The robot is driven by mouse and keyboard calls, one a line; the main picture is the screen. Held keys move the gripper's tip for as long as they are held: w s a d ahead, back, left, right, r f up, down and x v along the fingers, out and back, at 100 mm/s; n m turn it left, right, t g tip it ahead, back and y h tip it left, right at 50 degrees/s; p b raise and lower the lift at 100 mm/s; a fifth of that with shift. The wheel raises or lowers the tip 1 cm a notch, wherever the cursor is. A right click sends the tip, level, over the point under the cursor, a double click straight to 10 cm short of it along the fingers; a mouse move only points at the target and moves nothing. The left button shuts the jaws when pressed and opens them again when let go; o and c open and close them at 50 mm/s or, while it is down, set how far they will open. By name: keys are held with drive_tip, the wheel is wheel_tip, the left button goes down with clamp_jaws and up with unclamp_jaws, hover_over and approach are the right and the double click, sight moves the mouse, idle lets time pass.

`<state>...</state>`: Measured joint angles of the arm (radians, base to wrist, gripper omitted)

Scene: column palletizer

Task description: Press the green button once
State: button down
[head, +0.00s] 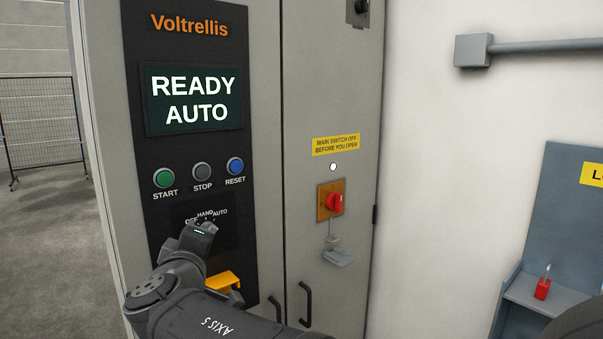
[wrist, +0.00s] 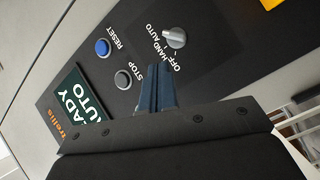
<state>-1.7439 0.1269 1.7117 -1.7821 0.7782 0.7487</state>
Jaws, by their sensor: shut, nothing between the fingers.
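The green START button (head: 163,178) is at the left of a row of three on the dark panel of the cabinet, in the head view. It is out of sight in the wrist view, where my gripper covers that part. My gripper (head: 200,236) is in front of the panel, below and right of the green button, over the selector area. In the wrist view its fingers (wrist: 155,72) are together and empty, pointing at the panel between the STOP button and the selector knob. The head view does not show whether they touch the panel.
The grey STOP button (head: 202,171) and blue RESET button (head: 235,166) sit right of the green one. The selector knob (wrist: 174,38) is close to my fingers. The screen (head: 193,98) reads READY AUTO. A red main switch (head: 334,203) is on the right door.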

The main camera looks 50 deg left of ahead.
sight(164, 180)
drive_tip(key=s+d+r+t+y, duration=0.1)
drive_tip(key=s+d+r+t, duration=0.1)
drive_tip(key=r, duration=0.3)
drive_tip(key=s+d+r+t+y, duration=0.1)
drive_tip(key=d+r+t+y, duration=0.1)
drive_tip(key=r, duration=0.3)
drive_tip(key=shift+s+d+r+t, duration=0.35)
drive_tip(key=shift+s+d+t, duration=0.05)
drive_tip(key=shift+d+t, duration=0.1)
drive_tip(key=shift+a, duration=0.15)
drive_tip(key=shift+a, duration=4.3)
drive_tip(key=shift+a, duration=0.1)
drive_tip(key=shift+a, duration=0.35)
drive_tip(key=shift+a, duration=0.55)
drive_tip(key=shift+d, duration=0.1)
drive_tip(key=shift+d, duration=0.9)
